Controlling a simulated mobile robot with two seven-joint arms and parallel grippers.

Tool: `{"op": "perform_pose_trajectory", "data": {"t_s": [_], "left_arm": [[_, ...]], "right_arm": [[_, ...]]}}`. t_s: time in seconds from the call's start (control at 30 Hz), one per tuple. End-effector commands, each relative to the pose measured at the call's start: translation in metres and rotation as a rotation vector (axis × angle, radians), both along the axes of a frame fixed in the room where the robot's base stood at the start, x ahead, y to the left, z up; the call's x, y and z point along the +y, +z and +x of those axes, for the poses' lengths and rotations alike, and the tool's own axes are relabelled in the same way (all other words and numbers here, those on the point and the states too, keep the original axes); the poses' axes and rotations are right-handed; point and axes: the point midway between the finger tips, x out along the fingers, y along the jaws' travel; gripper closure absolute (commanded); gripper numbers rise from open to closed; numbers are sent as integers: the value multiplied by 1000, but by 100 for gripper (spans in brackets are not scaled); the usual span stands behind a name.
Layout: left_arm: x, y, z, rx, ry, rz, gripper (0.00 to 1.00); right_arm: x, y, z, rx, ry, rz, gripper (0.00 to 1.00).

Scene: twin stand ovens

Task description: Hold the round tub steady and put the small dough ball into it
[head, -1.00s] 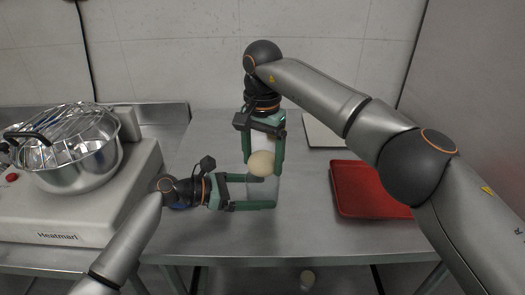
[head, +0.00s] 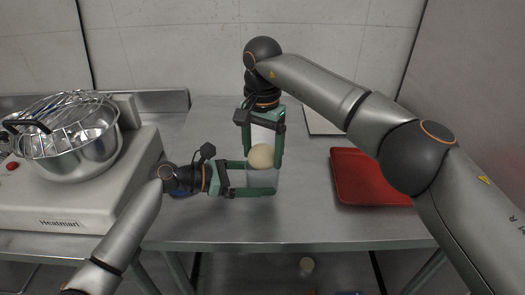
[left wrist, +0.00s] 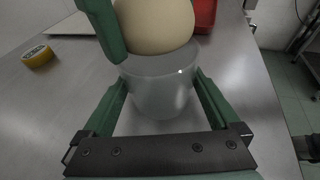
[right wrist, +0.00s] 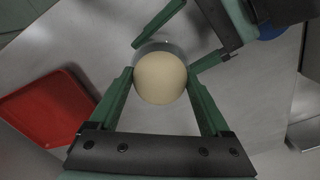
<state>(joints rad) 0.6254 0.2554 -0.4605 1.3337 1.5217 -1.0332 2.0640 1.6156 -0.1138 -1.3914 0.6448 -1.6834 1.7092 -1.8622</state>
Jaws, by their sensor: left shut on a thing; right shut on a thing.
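The round tub (head: 262,181) is translucent and stands upright. My left gripper (head: 272,177) is shut on it, one finger on each side; the left wrist view shows the tub (left wrist: 160,85) between the fingers. The small dough ball (head: 261,156) is pale and round. My right gripper (head: 263,157) is shut on it and holds it over the tub's mouth. In the left wrist view the ball (left wrist: 155,24) covers the far part of the tub's opening. In the right wrist view the ball (right wrist: 160,78) hides most of the tub.
A red tray (head: 367,180) lies on the steel table to the right. A pale board (head: 322,118) lies behind it. A steel pot (head: 80,155) with wire racks stands on the appliance at left. A yellow tape roll (left wrist: 38,57) shows in the left wrist view. The front table area is clear.

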Motion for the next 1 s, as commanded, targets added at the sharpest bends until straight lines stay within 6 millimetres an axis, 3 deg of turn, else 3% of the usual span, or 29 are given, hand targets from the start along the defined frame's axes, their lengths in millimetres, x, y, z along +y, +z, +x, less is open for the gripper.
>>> {"op": "perform_pose_trajectory", "data": {"t_s": [0.7,0.73,0.9,1.0], "left_arm": [[0,0,0,0,0,0,36],[0,0,0,0,0,0,36],[0,0,0,0,0,-1,36],[0,0,0,0,0,-1,36]], "right_arm": [[0,-8,0,-1,0,-1,76],[0,-9,0,-1,0,-1,18],[0,-8,0,-1,0,-1,0],[0,-8,0,-1,0,-1,0]]}}
